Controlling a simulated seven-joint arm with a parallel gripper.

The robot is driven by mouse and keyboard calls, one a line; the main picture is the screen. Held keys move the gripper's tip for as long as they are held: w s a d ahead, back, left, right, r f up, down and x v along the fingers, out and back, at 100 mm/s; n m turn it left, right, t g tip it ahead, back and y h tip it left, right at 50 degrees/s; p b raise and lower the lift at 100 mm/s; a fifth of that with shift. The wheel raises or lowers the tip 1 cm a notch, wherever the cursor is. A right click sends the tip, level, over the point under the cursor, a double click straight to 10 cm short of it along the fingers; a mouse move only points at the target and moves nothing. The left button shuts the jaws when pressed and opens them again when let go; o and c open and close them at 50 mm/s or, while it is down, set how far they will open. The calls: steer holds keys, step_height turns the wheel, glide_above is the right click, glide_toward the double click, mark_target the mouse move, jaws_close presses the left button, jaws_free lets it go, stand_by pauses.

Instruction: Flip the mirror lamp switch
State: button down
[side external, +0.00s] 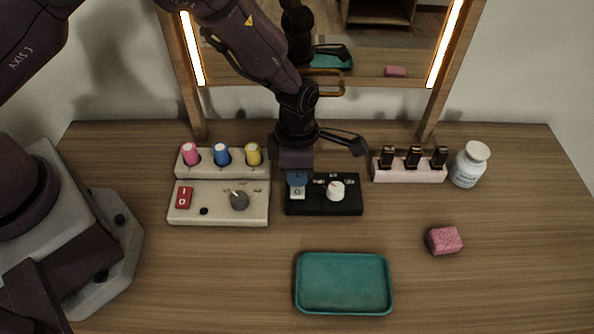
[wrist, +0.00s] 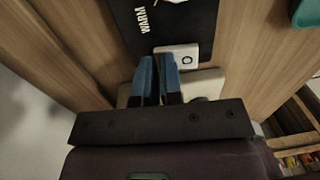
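A black control box (side external: 325,207) stands on the table with a white rocker switch (side external: 298,192) at its left and a white knob (side external: 336,190) to the right. My gripper (side external: 297,180) points down just above and behind the white rocker, its blue fingertips hiding the rocker's far part. In the wrist view the fingertips (wrist: 157,62) are close together with nothing visible between them, beside the white rocker (wrist: 178,56); I cannot tell whether they touch it. The black box (wrist: 190,25) there shows the word WARM. The mirror (side external: 370,45) has lit strips (side external: 192,50) at both sides.
A beige box (side external: 218,212) with a red rocker (side external: 184,198) and grey knob stands to the left. Behind it is a rack of coloured bottles (side external: 222,155). A dark-bottle rack (side external: 409,172), white jar (side external: 469,165), pink sponge (side external: 444,241) and teal tray (side external: 344,283) are around.

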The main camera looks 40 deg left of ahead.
steer(key=shift+s+d+f, duration=0.2)
steer(key=shift+d+f, duration=0.15)
steer(key=shift+f, duration=0.05)
steer(key=shift+s+d+r, duration=0.25)
steer(key=shift+s+d, duration=0.2)
steer(key=shift+s, duration=0.1)
step_height(320, 180, up, 13)
steer(key=w+a, duration=0.2)
steer(key=s+a+r+m+t, duration=0.3)
steer(key=s+a+r+m, duration=0.5)
steer(key=m, duration=0.5)
steer(key=s+a+r+m+t, duration=0.3)
steer(key=s+a+r+m, duration=0.5)
steer(key=m, duration=0.6)
step_height(320, 180, up, 4)
steer(key=s, duration=0.2)
steer(key=shift+s+a+f+y, duration=0.25)
steer(key=shift+s+y, duration=0.05)
